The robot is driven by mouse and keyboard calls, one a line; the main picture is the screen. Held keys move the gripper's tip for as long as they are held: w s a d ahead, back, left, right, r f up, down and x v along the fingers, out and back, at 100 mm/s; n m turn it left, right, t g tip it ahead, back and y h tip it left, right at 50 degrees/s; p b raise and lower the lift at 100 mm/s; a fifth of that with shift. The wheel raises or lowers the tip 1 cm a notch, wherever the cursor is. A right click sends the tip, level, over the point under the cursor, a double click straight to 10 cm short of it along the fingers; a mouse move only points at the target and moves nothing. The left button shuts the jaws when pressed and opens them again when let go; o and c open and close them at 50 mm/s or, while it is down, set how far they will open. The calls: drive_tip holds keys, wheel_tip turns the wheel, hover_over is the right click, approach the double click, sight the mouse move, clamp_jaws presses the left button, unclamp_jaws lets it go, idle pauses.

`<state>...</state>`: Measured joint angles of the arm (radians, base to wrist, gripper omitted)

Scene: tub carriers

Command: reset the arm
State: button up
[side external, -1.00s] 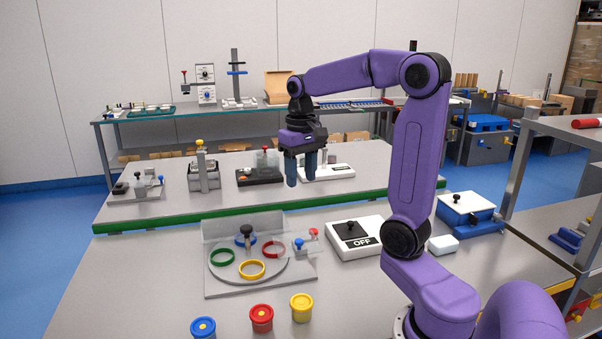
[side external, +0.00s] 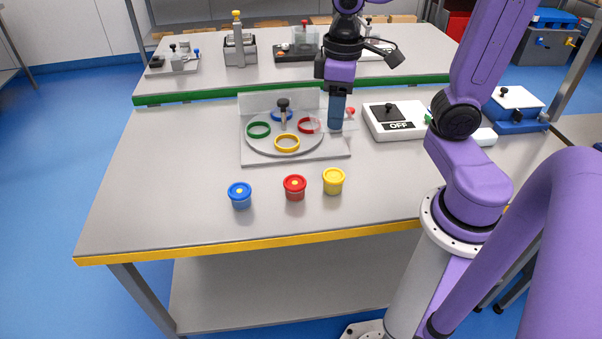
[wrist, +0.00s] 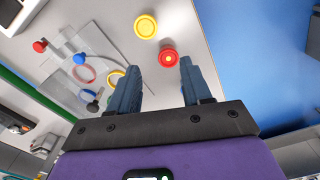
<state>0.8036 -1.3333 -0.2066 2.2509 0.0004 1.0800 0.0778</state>
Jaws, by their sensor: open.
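My gripper (side external: 336,98) points down, with its fingers seen nearly edge-on in front of the right part of the ring fixture (side external: 248,155). In the wrist view my gripper (wrist: 160,72) has its two blue fingers spread apart with nothing held between them. The blue tub (side external: 240,196), red tub (side external: 295,189) and yellow tub (side external: 333,182) stand upright in front of the fixture. The wrist view also shows the red tub (wrist: 168,57) and yellow tub (wrist: 146,27) beyond the fingertips.
A white OFF box (side external: 375,127) stands right. The table's front left is clear.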

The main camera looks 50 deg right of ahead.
drive_tip(key=s+a+f+n, duration=0.2)
drive_tip(key=s+n, duration=0.1)
drive_tip(key=s, duration=0.3)
drive_tip(key=s+a+f+n, duration=0.1)
drive_tip(key=s+f+n, duration=0.1)
drive_tip(key=s+n, duration=0.2)
drive_tip(key=shift+s+a, duration=0.4)
drive_tip(key=shift+s, duration=0.65)
